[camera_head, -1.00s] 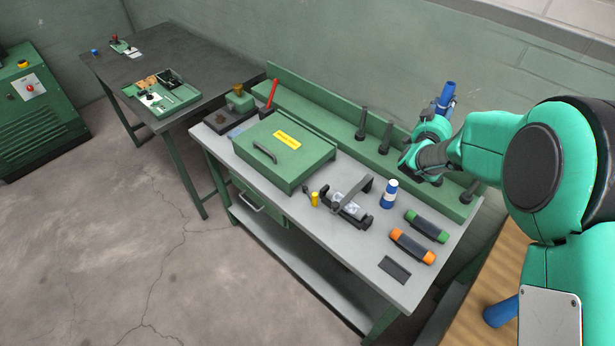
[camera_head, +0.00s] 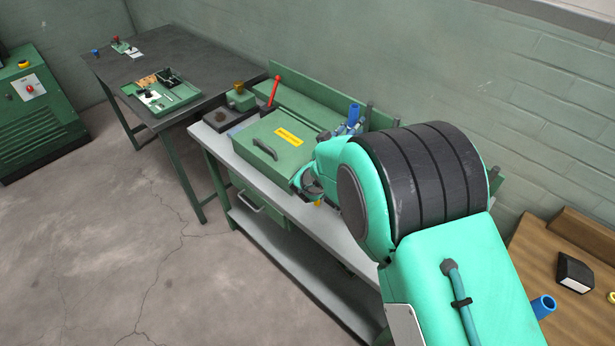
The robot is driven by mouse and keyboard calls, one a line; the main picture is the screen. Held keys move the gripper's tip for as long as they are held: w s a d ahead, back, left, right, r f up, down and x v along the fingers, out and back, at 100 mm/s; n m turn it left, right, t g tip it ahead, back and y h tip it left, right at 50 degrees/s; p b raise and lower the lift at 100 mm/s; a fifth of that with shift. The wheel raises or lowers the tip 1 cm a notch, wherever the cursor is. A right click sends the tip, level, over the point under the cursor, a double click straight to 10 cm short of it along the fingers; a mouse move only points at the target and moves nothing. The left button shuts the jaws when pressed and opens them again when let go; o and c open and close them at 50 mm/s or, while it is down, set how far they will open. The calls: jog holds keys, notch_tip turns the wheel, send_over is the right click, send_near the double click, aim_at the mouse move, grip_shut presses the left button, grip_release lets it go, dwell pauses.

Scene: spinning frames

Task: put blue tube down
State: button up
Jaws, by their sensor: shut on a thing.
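A blue tube (camera_head: 353,114) stands up behind my arm, near the back of the grey workbench (camera_head: 222,146). My gripper (camera_head: 344,129) is mostly hidden behind my arm, and what shows of it is shut on the blue tube. The tube is close to upright, above the area behind the green case's right end. I cannot tell whether its lower end touches anything.
A closed green case (camera_head: 265,150) with a red-handled tool (camera_head: 274,90) behind it is left of my gripper. Dark posts (camera_head: 368,113) rise from the green back ledge. My arm covers the bench's right part. A black box (camera_head: 575,272) lies on the wooden table.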

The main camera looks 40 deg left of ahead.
jog(key=shift+s+a+f, duration=0.2)
jog(key=shift+s+a, duration=0.1)
jog(key=shift+s, duration=0.05)
jog(key=shift+f, duration=0.1)
jog(key=shift+f+b, duration=0.7)
jog(key=shift+f, duration=2.3)
jog(key=shift+f+b, duration=0.4)
jog(key=shift+f, duration=1.65)
jog(key=o, duration=1.1)
